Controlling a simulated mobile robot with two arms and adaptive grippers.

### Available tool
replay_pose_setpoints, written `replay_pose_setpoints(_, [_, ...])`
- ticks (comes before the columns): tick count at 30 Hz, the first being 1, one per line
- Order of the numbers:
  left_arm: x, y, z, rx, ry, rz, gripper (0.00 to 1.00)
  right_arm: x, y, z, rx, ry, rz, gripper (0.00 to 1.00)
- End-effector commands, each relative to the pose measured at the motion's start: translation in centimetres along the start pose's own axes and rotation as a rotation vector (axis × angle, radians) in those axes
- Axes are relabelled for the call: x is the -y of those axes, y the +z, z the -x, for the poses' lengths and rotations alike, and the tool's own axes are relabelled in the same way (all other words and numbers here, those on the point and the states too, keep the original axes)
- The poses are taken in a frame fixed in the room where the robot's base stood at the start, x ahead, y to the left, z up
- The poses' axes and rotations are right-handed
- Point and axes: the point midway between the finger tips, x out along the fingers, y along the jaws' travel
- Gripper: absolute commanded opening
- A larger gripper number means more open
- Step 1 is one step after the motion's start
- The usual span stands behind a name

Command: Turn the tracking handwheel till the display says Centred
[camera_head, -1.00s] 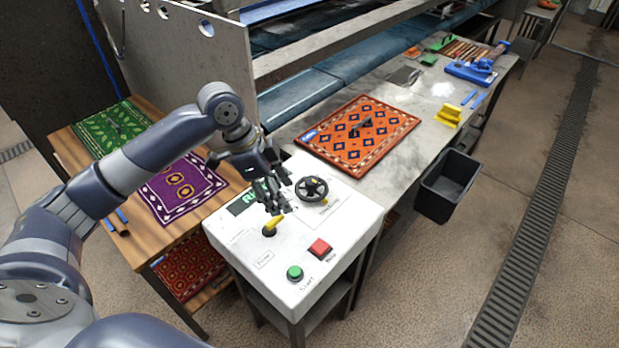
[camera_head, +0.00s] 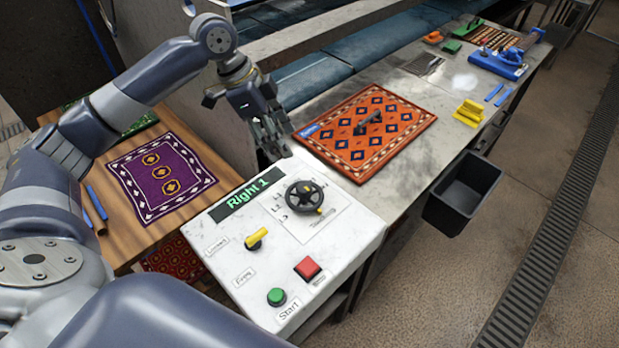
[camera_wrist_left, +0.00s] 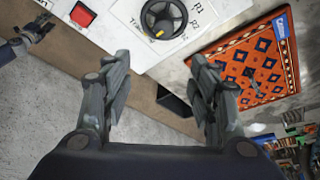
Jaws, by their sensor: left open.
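The black tracking handwheel (camera_head: 305,197), with a small yellow mark on its lower right, sits on the white control box (camera_head: 360,228). It also shows in the left wrist view (camera_wrist_left: 163,18). The display (camera_head: 246,195) reads "Right 1" in green. My left gripper (camera_head: 274,148) is open and empty, above the box's back edge, up and left of the wheel and apart from it. In the left wrist view its fingers (camera_wrist_left: 162,78) are spread with nothing between them. A dark gripper (camera_wrist_left: 35,30), seemingly my right one, shows at that view's left edge; its jaws are unclear.
A yellow lever (camera_head: 257,238), a red button (camera_head: 307,268) and a green button (camera_head: 277,296) are on the box. An orange rug (camera_head: 340,130) lies on the bench behind. A purple rug (camera_head: 150,190) is on the wooden table. A black bin (camera_head: 463,192) is at the right.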

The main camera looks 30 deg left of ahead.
Motion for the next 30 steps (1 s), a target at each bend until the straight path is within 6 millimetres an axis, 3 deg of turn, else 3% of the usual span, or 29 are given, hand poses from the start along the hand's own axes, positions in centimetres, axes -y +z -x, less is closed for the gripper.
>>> replay_pose_setpoints(1, [0.0, 0.5, -1.1, 0.0, 0.0, 0.0, 0.54, 0.1, 0.4, -1.1, 0.005, 0.0, 0.0, 0.4])
replay_pose_setpoints(12, [0.0, 2.2, -5.3, 0.0, 0.0, 0.0, 0.54, 0.5, 3.0, -5.5, 0.036, -0.005, 0.0, 0.4])
replay_pose_setpoints(16, [0.0, 2.6, -6.4, 0.0, 0.0, 0.0, 0.54, 0.5, 3.1, -6.8, 0.035, -0.005, 0.0, 0.4])
replay_pose_setpoints(23, [0.0, 2.7, -7.5, 0.001, 0.002, 0.0, 0.54, 0.4, 2.0, -6.7, 0.017, -0.003, 0.0, 0.4])
replay_pose_setpoints(30, [-0.1, 2.6, -11.7, 0.001, 0.005, 0.001, 0.54, 0.7, 1.6, -5.8, 0.012, -0.006, -0.001, 0.4])
